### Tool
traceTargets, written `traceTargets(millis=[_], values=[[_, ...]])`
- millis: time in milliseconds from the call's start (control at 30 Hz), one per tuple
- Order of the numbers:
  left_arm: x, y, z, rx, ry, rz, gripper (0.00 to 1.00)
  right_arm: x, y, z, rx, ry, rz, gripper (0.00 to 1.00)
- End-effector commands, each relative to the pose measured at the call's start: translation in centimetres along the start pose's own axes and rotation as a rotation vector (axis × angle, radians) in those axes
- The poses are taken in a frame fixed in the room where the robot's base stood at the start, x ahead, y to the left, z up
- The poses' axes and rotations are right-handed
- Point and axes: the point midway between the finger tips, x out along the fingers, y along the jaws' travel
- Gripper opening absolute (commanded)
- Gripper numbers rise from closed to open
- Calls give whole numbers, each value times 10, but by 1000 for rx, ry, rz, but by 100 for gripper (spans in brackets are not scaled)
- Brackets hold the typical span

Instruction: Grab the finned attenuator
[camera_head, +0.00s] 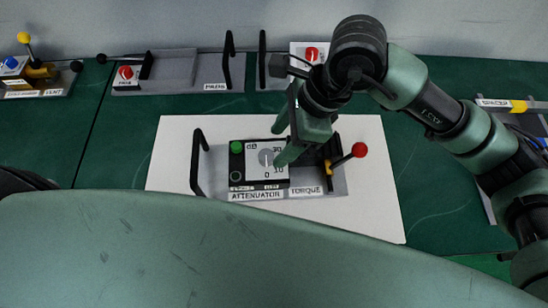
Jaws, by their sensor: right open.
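The attenuator (247,166) is a black box with a white dB dial face, a grey knob, and a green button. It sits in a grey tray (218,160) above an ATTENUATOR label; I cannot make out its fins. My right gripper (283,142) is open, its green fingers over the right part of the dial face. I cannot tell whether they touch it. The gripper and wrist hide part of the box's right side. My left gripper is not in view.
A red-knobbed lever (359,150) stands at the tray's right, by a TORQUE label. The tray has upright black handles and lies on a white board (365,210) on the green bench (440,215). Other trays with red knobs line the back. My green body covers the foreground.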

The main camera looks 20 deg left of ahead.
Motion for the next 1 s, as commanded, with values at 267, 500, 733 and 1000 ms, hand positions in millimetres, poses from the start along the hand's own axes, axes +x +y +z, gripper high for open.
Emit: traceTargets(millis=[267, 500, 733, 1000], values=[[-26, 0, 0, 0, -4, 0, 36, 37, -3, 1, 3, -4, 7, 56], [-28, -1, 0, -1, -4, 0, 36, 55, -4, 0, 0, -4, 1, 56], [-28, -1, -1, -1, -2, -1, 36, 55, -4, 0, 0, -4, 1, 36], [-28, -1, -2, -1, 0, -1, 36, 55, -4, 0, 0, -4, 1, 0]])
